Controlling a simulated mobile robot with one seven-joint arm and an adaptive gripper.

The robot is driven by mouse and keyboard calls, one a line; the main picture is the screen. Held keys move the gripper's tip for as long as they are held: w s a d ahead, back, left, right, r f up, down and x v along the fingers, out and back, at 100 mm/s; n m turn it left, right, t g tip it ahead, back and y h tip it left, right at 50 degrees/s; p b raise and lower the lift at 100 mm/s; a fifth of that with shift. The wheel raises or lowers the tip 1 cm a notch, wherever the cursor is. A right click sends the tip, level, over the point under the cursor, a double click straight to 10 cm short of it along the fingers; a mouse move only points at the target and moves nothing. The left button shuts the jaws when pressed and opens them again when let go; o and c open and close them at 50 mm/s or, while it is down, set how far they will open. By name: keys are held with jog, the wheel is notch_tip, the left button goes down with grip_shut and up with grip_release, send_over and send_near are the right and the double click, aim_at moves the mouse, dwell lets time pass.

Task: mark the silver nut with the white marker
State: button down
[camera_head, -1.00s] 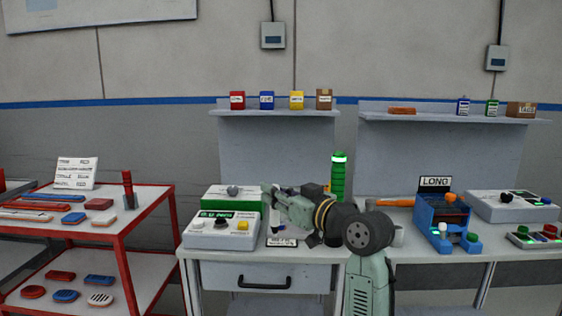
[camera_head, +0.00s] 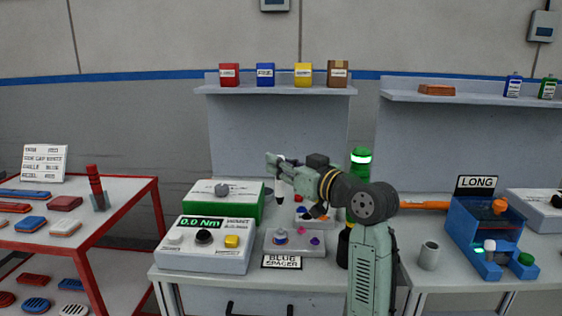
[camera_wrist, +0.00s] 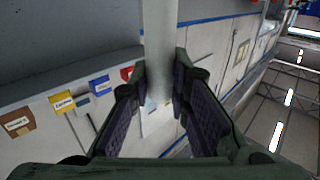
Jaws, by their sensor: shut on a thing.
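My gripper (camera_head: 276,163) is raised above the left bench, shut on the white marker (camera_head: 280,186). The marker hangs below the fingers, its dark tip pointing down. In the wrist view the marker (camera_wrist: 160,45) is a pale cylinder between the two finger pads. I cannot identify the silver nut with certainty. A small grey fixture (camera_head: 312,249) stands below and apart from the marker tip, with small blue and purple pieces on it.
A console (camera_head: 204,262) reading 0.0 Nm stands at the bench's front left. A "BLUE SPACER" label (camera_head: 282,262) lies at the front edge. A green-topped column (camera_head: 360,165) stands behind my arm. A grey cup (camera_head: 429,255) and blue "LONG" unit (camera_head: 480,235) are right.

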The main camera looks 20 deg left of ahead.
aim_at(283, 189)
jog(key=shift+s+d, duration=0.1)
jog(key=shift+f, duration=0.2)
jog(key=shift+f+b, duration=2)
jog(key=shift+f, duration=0.55)
jog(key=shift+f, duration=0.35)
jog(key=shift+r+p, duration=1.6)
jog(key=shift+r, duration=1)
jog(key=shift+d+f, duration=0.1)
